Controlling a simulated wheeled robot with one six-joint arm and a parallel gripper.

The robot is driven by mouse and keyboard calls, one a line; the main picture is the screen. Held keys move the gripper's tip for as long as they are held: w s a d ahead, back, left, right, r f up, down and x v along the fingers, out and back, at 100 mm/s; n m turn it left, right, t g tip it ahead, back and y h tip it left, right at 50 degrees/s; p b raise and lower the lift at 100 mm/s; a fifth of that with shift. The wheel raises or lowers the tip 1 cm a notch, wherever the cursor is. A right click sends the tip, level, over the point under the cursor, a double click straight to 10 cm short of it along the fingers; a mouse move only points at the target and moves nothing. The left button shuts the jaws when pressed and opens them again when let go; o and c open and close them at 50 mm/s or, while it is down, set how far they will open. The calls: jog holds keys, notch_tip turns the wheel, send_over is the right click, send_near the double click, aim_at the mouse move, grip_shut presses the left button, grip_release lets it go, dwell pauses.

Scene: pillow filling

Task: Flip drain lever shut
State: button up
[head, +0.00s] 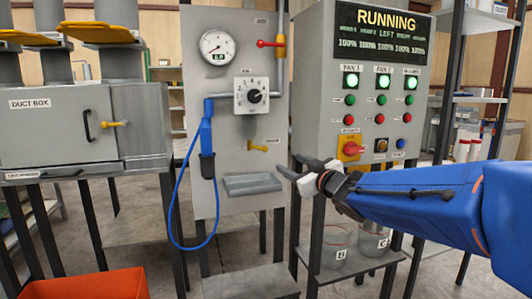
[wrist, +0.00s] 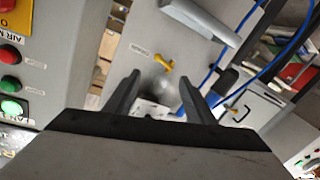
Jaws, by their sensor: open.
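A small yellow lever (head: 260,147) sits on the grey middle panel (head: 230,120), above a grey tray (head: 252,184); its handle lies roughly level. In the wrist view the yellow lever (wrist: 163,62) shows beyond my open fingers, near the middle. My gripper (head: 291,166) is open and empty in the head view, to the right of the lever and slightly lower. In the wrist view my gripper (wrist: 158,95) has both dark fingers apart, with nothing between them touching.
A red-handled valve (head: 270,43), a gauge (head: 218,48) and a dial box (head: 252,96) are higher on the panel. A blue nozzle with hose (head: 207,140) hangs at left. The control box (head: 365,80) stands close at right, above my arm.

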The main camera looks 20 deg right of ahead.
aim_at(265, 150)
jog(key=w+a, duration=0.1)
jog(key=w, duration=0.4)
jog(key=w+a, duration=0.1)
jog(key=w, duration=0.5)
jog(key=w+a, duration=0.1)
jog(key=w, duration=0.5)
jog(key=shift+w+r, duration=0.1)
jog(key=c, duration=1)
jog(key=shift+c, duration=0.4)
jog(key=shift+r, duration=0.1)
